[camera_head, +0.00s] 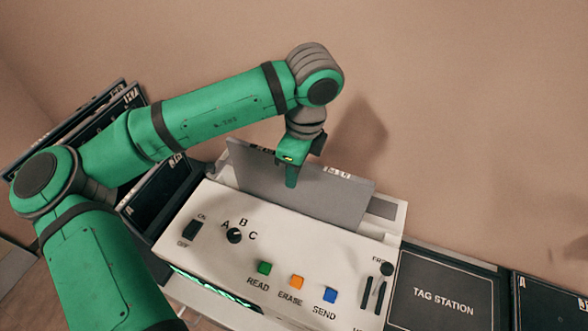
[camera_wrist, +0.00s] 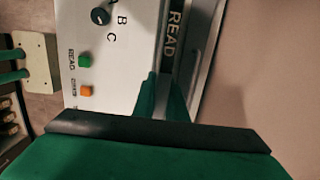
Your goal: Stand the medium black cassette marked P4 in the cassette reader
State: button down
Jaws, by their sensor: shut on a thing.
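A flat grey cassette (camera_head: 300,192) stands upright on edge at the back of the white cassette reader (camera_head: 215,205). A small white label shows on its top edge, but I cannot read P4 on it. Its lower edge is hidden behind the reader's front housing, so I cannot tell how deep it sits. My gripper (camera_head: 291,176) is shut on the cassette's upper edge near the middle. In the wrist view, my gripper (camera_wrist: 162,95) pinches the cassette over the reader (camera_wrist: 130,50), beside a dark strip lettered READ.
The reader's front has a knob (camera_head: 234,236) and green, orange and blue buttons. Dark cassettes (camera_head: 160,195) lean at the left. A TAG STATION panel (camera_head: 443,295) lies at the right. The wall stands close behind the reader.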

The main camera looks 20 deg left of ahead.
jog(key=shift+f, duration=0.75)
jog(key=c, duration=1.7)
grip_release()
jog(key=r, duration=0.3)
jog(key=d+r, duration=0.1)
jog(key=r, duration=0.6)
jog(key=shift+d+r, duration=0.15)
jog(key=shift+r, duration=0.25)
jog(key=shift+r, duration=2.95)
